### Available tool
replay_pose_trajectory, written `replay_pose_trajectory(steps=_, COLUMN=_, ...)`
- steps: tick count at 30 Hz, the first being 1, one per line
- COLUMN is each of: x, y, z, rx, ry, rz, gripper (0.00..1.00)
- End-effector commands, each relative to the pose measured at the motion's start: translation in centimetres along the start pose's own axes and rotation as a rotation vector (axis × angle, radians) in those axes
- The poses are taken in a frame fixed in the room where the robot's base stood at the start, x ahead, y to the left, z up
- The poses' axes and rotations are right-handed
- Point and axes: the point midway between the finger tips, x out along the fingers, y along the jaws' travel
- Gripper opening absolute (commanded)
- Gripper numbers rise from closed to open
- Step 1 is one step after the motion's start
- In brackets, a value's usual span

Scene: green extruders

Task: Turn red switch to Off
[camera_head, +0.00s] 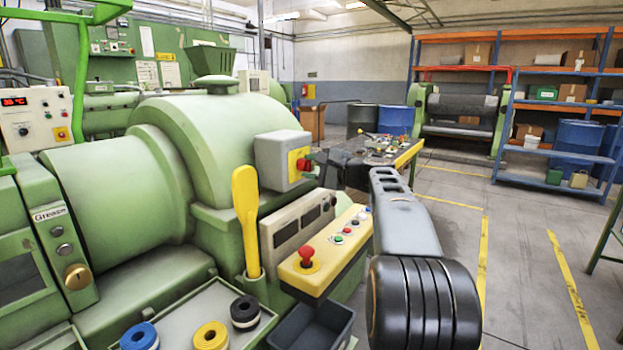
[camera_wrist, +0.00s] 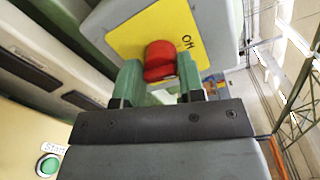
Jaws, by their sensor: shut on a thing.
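The red switch (camera_head: 305,164) is a knob on a yellow plate (camera_head: 296,158) on the side of a grey box (camera_head: 275,155), fixed to the green extruder (camera_head: 205,120). In the wrist view the red knob (camera_wrist: 161,60) stands out from the yellow plate (camera_wrist: 130,40), with lettering that seems to read "ON" beside it. My gripper (camera_head: 316,166) reaches the switch from the right. In the wrist view my gripper (camera_wrist: 159,68) has its two green fingers on either side of the knob, shut on it. The knob's far side and its exact angle are hidden.
Below is a yellow panel (camera_head: 318,262) with a red mushroom button (camera_head: 307,252) and small buttons. A yellow-handled tool (camera_head: 247,215) stands beside it. A tray (camera_head: 190,310) holds several rolls. A workbench (camera_head: 405,155) stands behind my arm. Open floor (camera_head: 520,250) lies to the right.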

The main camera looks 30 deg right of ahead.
Motion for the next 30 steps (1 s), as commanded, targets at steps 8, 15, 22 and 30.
replay_pose_trajectory(steps=8, x=-0.02, y=-0.04, z=0.06, rx=-0.118, ry=0.006, rz=-0.005, gripper=0.12)
replay_pose_trajectory(steps=15, x=-0.02, y=-0.16, z=0.11, rx=-0.155, ry=0.008, rz=-0.005, gripper=0.12)
replay_pose_trajectory(steps=22, x=-0.02, y=-0.24, z=0.15, rx=-0.161, ry=0.008, rz=-0.005, gripper=0.12)
replay_pose_trajectory(steps=30, x=-0.03, y=-0.25, z=0.15, rx=-0.161, ry=0.008, rz=-0.006, gripper=0.44)
